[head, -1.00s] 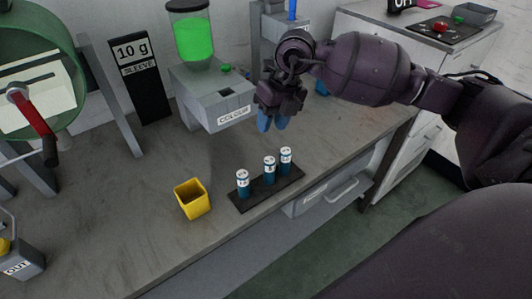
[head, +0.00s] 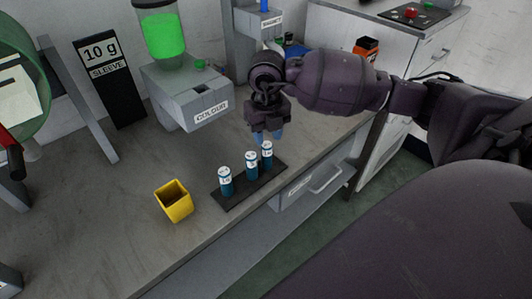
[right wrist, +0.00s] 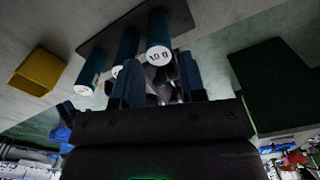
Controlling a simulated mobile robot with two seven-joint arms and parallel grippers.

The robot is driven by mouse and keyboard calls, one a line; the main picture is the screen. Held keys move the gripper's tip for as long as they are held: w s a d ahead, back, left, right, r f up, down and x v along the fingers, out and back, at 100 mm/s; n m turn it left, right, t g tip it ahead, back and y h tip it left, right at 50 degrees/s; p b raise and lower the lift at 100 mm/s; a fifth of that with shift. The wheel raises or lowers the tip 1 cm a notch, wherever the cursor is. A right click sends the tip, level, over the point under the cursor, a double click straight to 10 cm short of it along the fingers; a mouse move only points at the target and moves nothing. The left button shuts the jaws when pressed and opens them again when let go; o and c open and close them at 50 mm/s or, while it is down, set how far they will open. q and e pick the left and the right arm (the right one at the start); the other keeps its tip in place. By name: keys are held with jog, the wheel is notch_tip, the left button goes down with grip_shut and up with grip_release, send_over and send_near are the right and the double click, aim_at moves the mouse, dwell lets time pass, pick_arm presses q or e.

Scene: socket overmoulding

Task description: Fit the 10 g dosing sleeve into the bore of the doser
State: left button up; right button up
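Three blue sleeves with white caps stand upright in a dark rack (head: 238,194). The rightmost sleeve (head: 267,152) is nearest my right gripper (head: 268,136); in the right wrist view its cap (right wrist: 158,53) reads "10 g". The right gripper's blue fingers (right wrist: 160,82) are apart and point down toward this sleeve, which shows between and beyond them, with no visible grip on it. A grey machine (head: 185,100) labelled "COLOUR", with a green-filled hopper and a dark opening on top, appears to be the doser. My left gripper is out of view.
A yellow cup (head: 174,203) stands left of the rack. A black sign (head: 106,80) reads "10 g SLEEVE" at the back left. Another grey machine (head: 252,40) stands behind the right gripper. The bench (head: 110,200) left of the yellow cup is clear.

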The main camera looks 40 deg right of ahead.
aim_at(267, 144)
notch_tip(267, 144, down, 5)
jog(key=shift+a+r+b, duration=0.1)
jog(key=shift+b, duration=0.25)
jog(key=shift+r, duration=0.1)
jog(key=c, duration=0.6)
jog(key=shift+r, duration=0.1)
